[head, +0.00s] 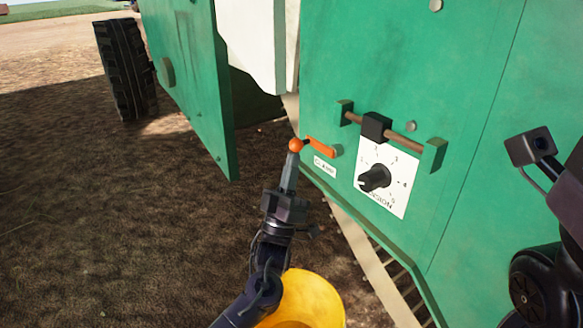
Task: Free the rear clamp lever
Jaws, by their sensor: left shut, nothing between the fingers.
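An orange clamp lever (322,148) sits on the green machine panel, above a small white label that seems to read "CLAMP". A round orange knob (296,145) is at its left end. My left gripper (292,156) is shut and empty, with its fingertips at the knob from below. I cannot tell whether the fingertips touch the knob or are just in front of it.
Right of the lever is a black dial (374,178) on a white numbered plate (398,190), below a brown bar (393,132) with a black block. A yellow rounded object (312,298) stands below my left arm. A tyre (126,70) and bare soil lie left.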

